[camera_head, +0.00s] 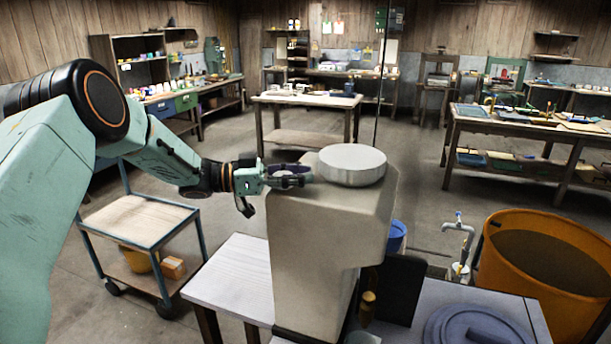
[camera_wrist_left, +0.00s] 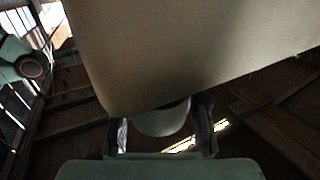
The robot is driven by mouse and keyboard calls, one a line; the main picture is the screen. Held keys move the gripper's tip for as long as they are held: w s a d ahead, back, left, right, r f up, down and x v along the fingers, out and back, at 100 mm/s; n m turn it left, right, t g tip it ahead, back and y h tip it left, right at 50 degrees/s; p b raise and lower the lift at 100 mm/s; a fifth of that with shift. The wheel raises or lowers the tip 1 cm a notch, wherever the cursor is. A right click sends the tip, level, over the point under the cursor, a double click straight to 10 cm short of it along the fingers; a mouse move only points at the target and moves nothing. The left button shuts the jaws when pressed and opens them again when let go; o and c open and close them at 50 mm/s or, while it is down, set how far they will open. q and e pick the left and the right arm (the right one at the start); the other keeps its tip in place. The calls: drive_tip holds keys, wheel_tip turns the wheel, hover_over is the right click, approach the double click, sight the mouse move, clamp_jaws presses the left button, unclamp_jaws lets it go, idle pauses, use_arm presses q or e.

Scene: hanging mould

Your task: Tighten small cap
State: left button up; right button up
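The mould (camera_head: 318,240) is a large beige block in the middle of the head view, with a wide pale round cap (camera_head: 352,165) on top. At its upper left, a small round cap (camera_head: 289,171) sits between the fingers of my left gripper (camera_head: 276,181). In the left wrist view, the mould (camera_wrist_left: 190,50) fills the upper part. A rounded pale piece, apparently the small cap (camera_wrist_left: 162,122), shows between the two fingertips (camera_wrist_left: 162,138). The fingers are apart, one on each side of it; whether they touch it is unclear. My right gripper is not in view.
A white table (camera_head: 238,282) stands by the mould's base. A large orange tub (camera_head: 497,262), a tap (camera_head: 458,235) and a blue round lid (camera_head: 470,328) are at the right. A trolley (camera_head: 137,222) stands at the left. Workbenches line the back.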

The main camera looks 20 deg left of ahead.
use_arm(q)
drive_tip(key=shift+o, duration=1)
drive_tip(key=shift+s+a, duration=0.3)
drive_tip(key=shift+a, duration=0.1)
drive_tip(key=shift+w+d, duration=0.2)
drive_tip(key=shift+d, duration=0.1)
drive_tip(key=shift+a, duration=0.1)
drive_tip(key=v, duration=1.2)
drive_tip(key=shift+s+a, duration=0.15)
drive_tip(key=shift+a, duration=0.05)
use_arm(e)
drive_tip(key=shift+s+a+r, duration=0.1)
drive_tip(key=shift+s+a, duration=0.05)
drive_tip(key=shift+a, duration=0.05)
use_arm(q)
drive_tip(key=shift+d, duration=0.2)
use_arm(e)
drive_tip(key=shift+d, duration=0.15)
use_arm(q)
drive_tip(key=shift+a, duration=0.1)
